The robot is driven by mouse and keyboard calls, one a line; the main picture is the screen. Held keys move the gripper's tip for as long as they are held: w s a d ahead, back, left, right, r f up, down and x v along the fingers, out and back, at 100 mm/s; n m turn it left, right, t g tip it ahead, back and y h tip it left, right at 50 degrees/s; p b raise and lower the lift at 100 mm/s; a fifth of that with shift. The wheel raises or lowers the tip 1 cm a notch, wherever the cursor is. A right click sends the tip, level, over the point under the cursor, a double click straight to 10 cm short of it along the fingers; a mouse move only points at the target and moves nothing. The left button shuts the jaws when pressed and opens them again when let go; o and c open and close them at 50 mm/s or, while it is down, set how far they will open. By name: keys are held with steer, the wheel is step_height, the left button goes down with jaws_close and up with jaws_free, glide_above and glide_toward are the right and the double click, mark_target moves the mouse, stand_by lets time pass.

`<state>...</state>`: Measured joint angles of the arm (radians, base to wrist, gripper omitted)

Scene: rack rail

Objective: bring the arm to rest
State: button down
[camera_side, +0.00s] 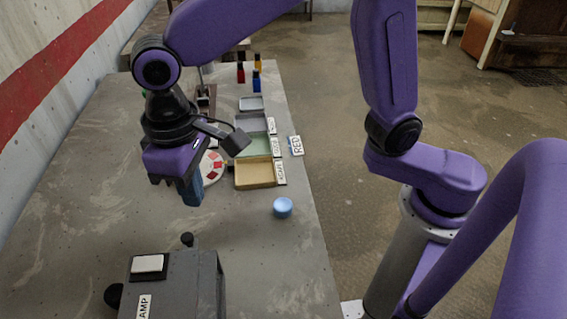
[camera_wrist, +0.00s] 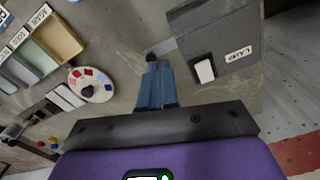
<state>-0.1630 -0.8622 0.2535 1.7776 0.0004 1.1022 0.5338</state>
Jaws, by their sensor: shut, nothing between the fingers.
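My gripper (camera_side: 190,193) hangs above the grey table (camera_side: 80,220), left of the trays and behind the lamp box in the side view. Its blue fingers point down. In the wrist view the fingers (camera_wrist: 155,86) are together with nothing held between them. The purple arm is bent above the table and touches nothing that I can see.
The dark lamp box (camera_side: 195,285) with a white switch (camera_side: 148,264) stands at the front. Labelled trays (camera_side: 258,172) line the right side, near a round white plate (camera_side: 211,168) and a light-blue round object (camera_side: 283,207). Small bottles (camera_side: 257,80) stand behind.

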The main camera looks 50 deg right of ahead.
steer(key=s+d+f+n, duration=0.1)
steer(key=s+d+n, duration=0.1)
steer(key=s+d, duration=0.3)
steer(key=s+d+f+n, duration=0.1)
steer(key=s+d, duration=0.4)
steer(key=d, duration=0.8)
steer(key=s+d+f+n, duration=0.1)
steer(key=s+d+n, duration=0.3)
steer(key=d, duration=0.5)
steer(key=shift+s, duration=0.6)
step_height(320, 180, up, 9)
steer(key=m, duration=2.2)
glide_above(134, 257)
steer(key=shift+r, duration=0.1)
step_height(134, 257, down, 14)
steer(key=shift+f, duration=0.1)
